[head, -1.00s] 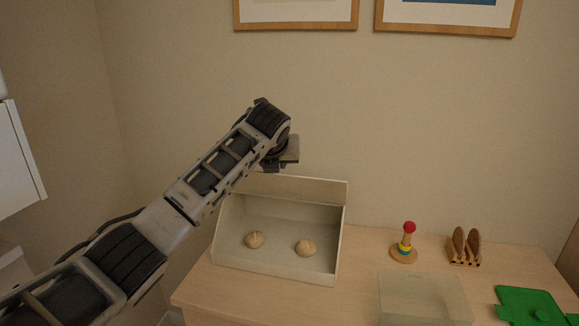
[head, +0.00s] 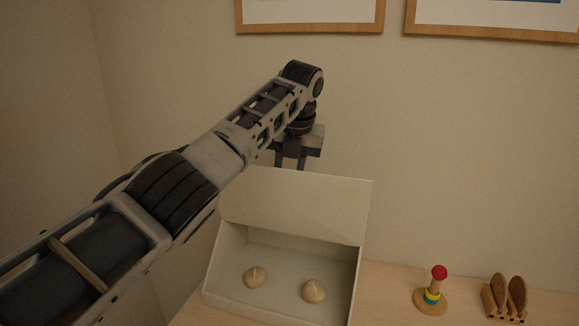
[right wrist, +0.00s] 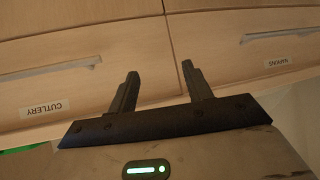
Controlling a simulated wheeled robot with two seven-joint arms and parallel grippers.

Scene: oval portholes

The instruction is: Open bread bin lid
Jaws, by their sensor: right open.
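The cream bread bin (head: 281,311) stands on the wooden counter in the head view, its front opening uncovered. Two round bread rolls (head: 255,277) (head: 314,291) lie inside. Its lid (head: 295,205) is raised, a flat pale panel standing above the opening. My left gripper (head: 290,164) points down at the lid's upper edge. Its two fingers show apart, with the tips close to or behind that edge; contact cannot be told. My right gripper (right wrist: 161,69) is open and empty in the right wrist view, in front of drawer fronts.
A ring-stacking toy (head: 433,293) and a wooden rack with brown oval pieces (head: 508,298) stand to the right of the bin. Framed pictures (head: 310,15) hang on the wall behind. The right wrist view shows handled drawers (right wrist: 80,70) labelled CUTLERY and NAPKINS, upside down.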

